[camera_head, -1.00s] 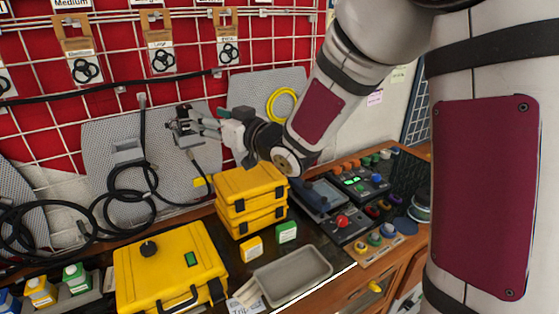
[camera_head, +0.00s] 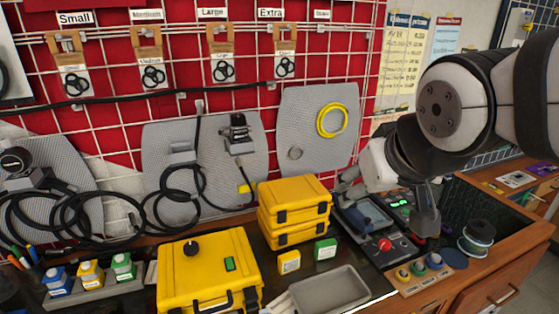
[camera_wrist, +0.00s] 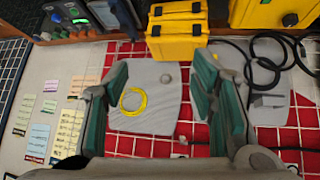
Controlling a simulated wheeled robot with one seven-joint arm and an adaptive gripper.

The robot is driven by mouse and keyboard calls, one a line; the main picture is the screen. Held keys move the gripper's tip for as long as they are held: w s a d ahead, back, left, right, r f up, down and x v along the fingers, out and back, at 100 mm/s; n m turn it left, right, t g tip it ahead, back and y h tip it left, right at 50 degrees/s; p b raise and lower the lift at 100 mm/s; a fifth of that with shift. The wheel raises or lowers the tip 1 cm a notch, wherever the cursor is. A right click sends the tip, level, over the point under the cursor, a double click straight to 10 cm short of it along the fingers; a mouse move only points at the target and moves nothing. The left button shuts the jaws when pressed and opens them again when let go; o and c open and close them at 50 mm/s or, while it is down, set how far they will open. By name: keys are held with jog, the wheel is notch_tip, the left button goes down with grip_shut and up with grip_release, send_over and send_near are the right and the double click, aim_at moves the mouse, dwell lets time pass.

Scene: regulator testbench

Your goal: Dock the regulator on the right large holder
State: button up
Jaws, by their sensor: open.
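The dark regulator (camera_head: 238,128) sits upright at the grey right holder (camera_head: 240,148) on the middle mesh panel (camera_head: 213,155) in the head view. It appears to rest on the holder; full seating cannot be told. A hose with a yellow fitting (camera_head: 246,188) hangs below it. The left holder (camera_head: 181,151) on this panel shows no regulator. My gripper (camera_head: 345,181) is well to the right of the regulator, partly hidden by my arm. In the wrist view my gripper (camera_wrist: 160,68) has its green fingers wide apart with nothing held. The regulator is not clear in that view.
Stacked yellow cases (camera_head: 294,210) stand below the panels. A yellow ring (camera_head: 332,121) hangs on the right panel (camera_head: 290,120). Control boxes (camera_head: 385,243) lie near my gripper. A large yellow case (camera_head: 208,275) and grey tray (camera_head: 330,292) occupy the bench front.

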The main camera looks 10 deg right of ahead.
jog(key=s+a+f+g, duration=0.1)
jog(key=s+f+g, duration=0.1)
jog(key=s, duration=0.8)
jog(key=shift+g+y, duration=0.3)
jog(key=shift+y, duration=0.1)
dwell(0.4)
